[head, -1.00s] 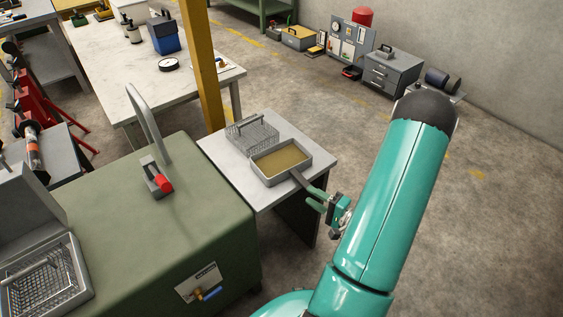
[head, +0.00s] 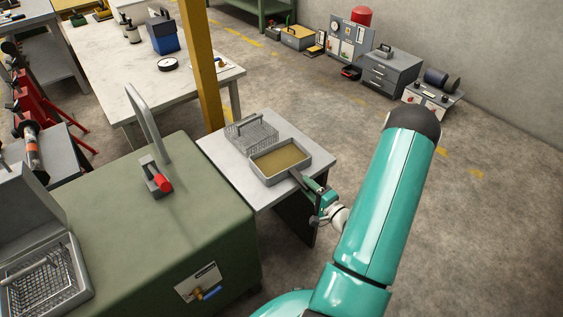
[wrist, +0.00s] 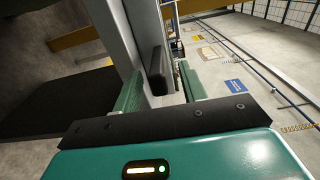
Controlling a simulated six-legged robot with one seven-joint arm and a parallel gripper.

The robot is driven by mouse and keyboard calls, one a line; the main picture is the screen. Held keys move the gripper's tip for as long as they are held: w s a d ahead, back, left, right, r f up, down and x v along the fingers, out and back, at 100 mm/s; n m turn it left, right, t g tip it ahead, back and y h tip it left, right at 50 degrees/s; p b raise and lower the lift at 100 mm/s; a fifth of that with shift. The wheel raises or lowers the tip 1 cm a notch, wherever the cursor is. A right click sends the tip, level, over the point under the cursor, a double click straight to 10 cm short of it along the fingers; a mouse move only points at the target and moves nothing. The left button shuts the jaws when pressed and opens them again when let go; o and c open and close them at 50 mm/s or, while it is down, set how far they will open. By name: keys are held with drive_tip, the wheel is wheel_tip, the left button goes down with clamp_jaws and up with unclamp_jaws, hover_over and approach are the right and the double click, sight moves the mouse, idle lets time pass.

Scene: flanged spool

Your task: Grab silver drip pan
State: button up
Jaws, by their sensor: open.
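The silver drip pan (head: 285,177) is a shallow rectangular tray with brownish-yellow contents. It sits level on a small grey table, with a dark handle sticking out of its near side towards my gripper (head: 315,191). My gripper is open at that handle, beyond the table's near right edge. In the wrist view, the dark handle grip (wrist: 157,72) shows in the gap between the two green fingers of my gripper (wrist: 160,84). Whether either finger touches it, I cannot tell. The far end of the handle is partly hidden by the fingers in the head view.
A wire basket (head: 250,134) stands right behind the pan on the small table (head: 232,178). A green cabinet (head: 150,230) with a red-tipped lever adjoins on the left. A yellow post (head: 205,70) rises behind.

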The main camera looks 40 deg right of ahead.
sight(289, 169)
drive_tip(key=w, duration=0.4)
drive_tip(key=shift+w+a, duration=0.15)
drive_tip(key=shift+a, duration=0.05)
clamp_jaws()
drive_tip(key=shift+r, duration=0.15)
